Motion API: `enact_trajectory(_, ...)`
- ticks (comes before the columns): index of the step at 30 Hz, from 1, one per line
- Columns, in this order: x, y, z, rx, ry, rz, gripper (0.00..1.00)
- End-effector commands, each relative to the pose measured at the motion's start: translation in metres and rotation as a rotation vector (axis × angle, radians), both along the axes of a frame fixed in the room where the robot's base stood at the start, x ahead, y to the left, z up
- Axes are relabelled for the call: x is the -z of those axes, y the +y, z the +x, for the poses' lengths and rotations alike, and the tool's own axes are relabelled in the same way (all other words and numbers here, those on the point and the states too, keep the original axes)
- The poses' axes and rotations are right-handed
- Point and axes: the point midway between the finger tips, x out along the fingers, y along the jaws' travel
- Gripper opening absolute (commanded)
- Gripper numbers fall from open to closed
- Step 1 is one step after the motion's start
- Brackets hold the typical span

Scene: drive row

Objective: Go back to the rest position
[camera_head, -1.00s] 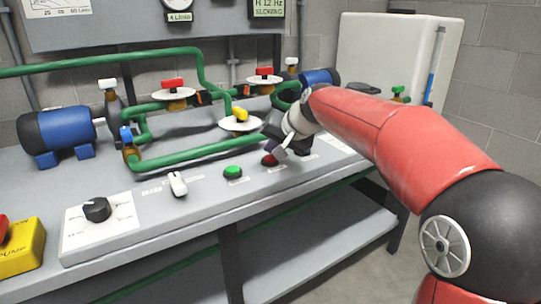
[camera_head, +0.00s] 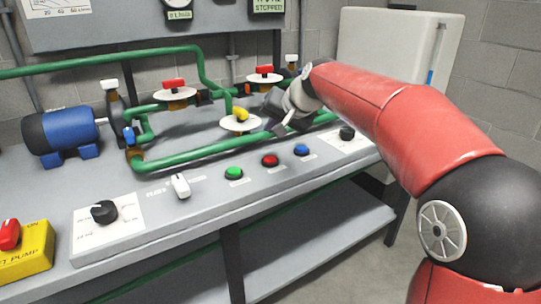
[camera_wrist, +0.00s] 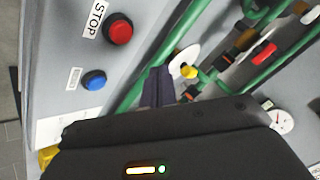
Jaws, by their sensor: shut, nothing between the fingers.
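My gripper (camera_head: 281,128) is raised above the back part of the bench (camera_head: 210,205), in front of the green pipes, to the right of the yellow-handled valve. It is shut, with nothing in it. In the wrist view its dark fingers (camera_wrist: 157,87) point at the pipework and touch no button. The red button (camera_head: 270,160), labelled STOP in the wrist view (camera_wrist: 118,30), stands clear of the gripper. The blue button (camera_head: 302,150) and green button (camera_head: 234,173) are also uncovered.
Green pipes (camera_head: 190,154) with a yellow-handled valve (camera_head: 240,116) and red-handled valves run behind the buttons. A blue motor (camera_head: 68,132) is at left. A white lever (camera_head: 181,186), black knobs (camera_head: 103,212) and a yellow pump switch box (camera_head: 30,252) line the front. The display (camera_head: 268,6) reads STOPPED.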

Motion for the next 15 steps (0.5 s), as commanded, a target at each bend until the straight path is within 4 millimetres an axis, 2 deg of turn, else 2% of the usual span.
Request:
enact_trajectory(11, 0.0, 0.0, -0.001, 0.0, 0.0, -0.001, 0.0)
enact_trajectory(14, 0.001, -0.003, -0.01, 0.0, -0.001, -0.024, 0.0)
enact_trajectory(15, 0.002, -0.007, -0.019, 0.0, 0.0, -0.047, 0.0)
